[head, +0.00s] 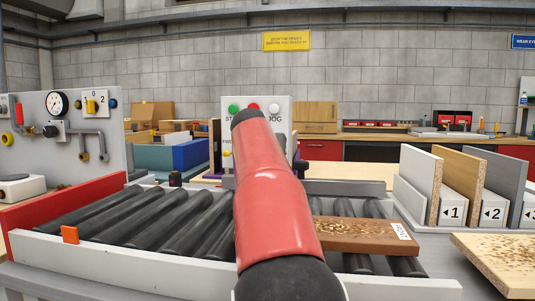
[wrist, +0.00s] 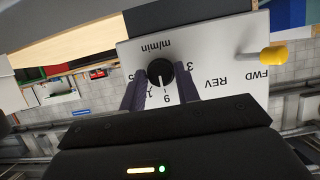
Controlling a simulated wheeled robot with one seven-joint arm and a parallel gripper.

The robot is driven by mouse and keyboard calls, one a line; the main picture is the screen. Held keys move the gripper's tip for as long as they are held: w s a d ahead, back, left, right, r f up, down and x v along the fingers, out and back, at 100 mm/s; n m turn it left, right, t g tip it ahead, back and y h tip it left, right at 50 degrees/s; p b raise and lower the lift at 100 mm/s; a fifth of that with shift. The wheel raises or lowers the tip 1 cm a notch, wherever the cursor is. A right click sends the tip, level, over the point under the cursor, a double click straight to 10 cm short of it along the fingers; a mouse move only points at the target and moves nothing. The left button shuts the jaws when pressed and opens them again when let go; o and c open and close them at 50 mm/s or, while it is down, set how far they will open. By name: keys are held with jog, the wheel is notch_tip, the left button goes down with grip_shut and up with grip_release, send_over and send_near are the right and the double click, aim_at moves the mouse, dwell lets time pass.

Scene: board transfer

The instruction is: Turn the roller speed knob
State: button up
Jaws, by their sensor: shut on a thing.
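The roller speed knob (wrist: 160,73) is a round black knob with a white pointer line on a white control panel (wrist: 222,60) marked "m/min" in the wrist view. My gripper (wrist: 160,88) has its two dark fingers on either side of the knob and is shut on it. The panel appears upside down there, and the pointer is toward the bottom of the picture near the numbers. In the head view my red arm covers the knob and much of the panel (head: 283,107); the panel's green, red and white buttons show above it.
A yellow-tipped lever (wrist: 273,54) stands out beside the FWD and REV marks. Black rollers (head: 110,214) run below my arm, with a brown board (head: 362,236) on them. Upright boards (head: 457,180) stand in numbered slots at the right.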

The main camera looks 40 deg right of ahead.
jog(key=o, duration=1)
jog(key=shift+c, duration=0.2)
jog(key=shift+a, duration=0.1)
jog(key=b+v, duration=0.1)
jog(key=v, duration=0.6)
jog(key=shift+s+a, duration=0.2)
jog(key=shift+s, duration=0.05)
jog(key=shift+r, duration=0.15)
